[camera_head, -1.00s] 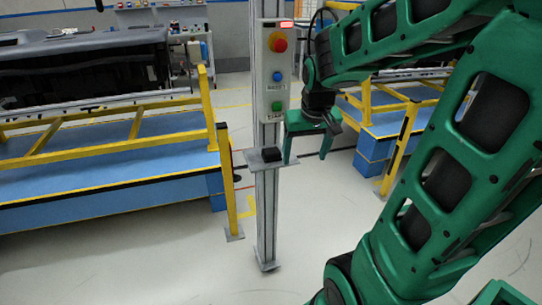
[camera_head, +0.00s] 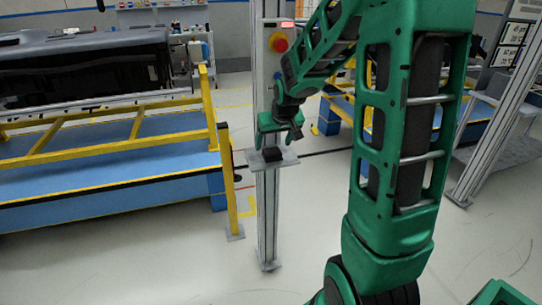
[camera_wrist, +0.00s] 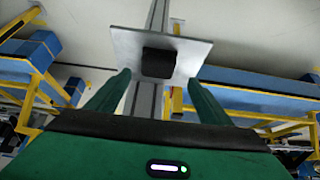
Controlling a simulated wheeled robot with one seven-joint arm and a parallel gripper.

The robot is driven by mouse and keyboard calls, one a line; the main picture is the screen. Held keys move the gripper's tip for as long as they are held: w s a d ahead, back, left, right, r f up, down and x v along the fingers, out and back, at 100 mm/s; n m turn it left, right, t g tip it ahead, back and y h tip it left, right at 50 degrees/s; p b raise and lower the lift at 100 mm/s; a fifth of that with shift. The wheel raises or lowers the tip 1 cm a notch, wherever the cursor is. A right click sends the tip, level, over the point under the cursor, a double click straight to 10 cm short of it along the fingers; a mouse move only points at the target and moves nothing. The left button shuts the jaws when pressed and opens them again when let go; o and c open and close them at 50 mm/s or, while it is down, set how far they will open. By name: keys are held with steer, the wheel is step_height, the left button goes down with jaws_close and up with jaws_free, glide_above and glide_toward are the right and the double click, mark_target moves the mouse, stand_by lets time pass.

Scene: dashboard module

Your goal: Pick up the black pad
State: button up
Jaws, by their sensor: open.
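The black pad (camera_head: 272,154) is a small dark block lying on a grey metal shelf plate (camera_head: 288,162) on an upright post. In the wrist view the pad (camera_wrist: 159,62) sits on the plate (camera_wrist: 190,50), in line with the gap between my fingers and beyond their tips. My gripper (camera_head: 279,138) is green and open, with its fingers to either side just above the plate in the head view. It also shows in the wrist view (camera_wrist: 159,80), with nothing between the fingers. The pad appears apart from both fingers.
The grey post (camera_head: 267,220) carries a control box with a red button (camera_head: 279,42), partly hidden behind my arm. A yellow rail frame (camera_head: 110,145) over a blue platform (camera_head: 110,185) stands left. Another post (camera_head: 500,110) stands right. Floor in front is clear.

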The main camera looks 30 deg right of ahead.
mark_target(272, 151)
steer(key=shift+d+x, duration=0.2)
steer(key=shift+x, duration=2.25)
steer(key=shift+s+f, duration=0.1)
steer(key=shift+s, duration=0.1)
steer(key=c, duration=1.1)
